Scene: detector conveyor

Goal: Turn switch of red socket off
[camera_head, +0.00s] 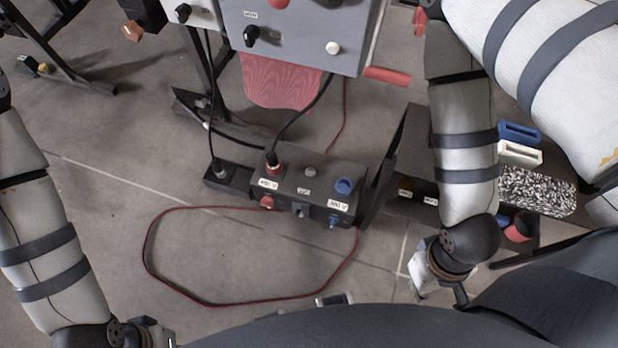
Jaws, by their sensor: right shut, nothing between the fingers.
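A dark power box (318,178) stands on the floor at the centre. Its red socket (274,167) is on the top left, with a black cable's plug in it, beside a 400 V label. A red switch (267,202) sits on the front face below that socket; its exact angle is too small to tell. My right gripper (424,284) hangs to the right of the box, apart from it, shut and empty. My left gripper (162,334) is at the bottom edge, mostly hidden, so its jaws cannot be read.
A blue socket (344,186) and blue switch (334,222) are on the box's right side. A grey control panel (300,35) stands behind. A red-black cable (150,262) loops on the floor in front. A dark shelf with blue and white bins (520,153) is at right.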

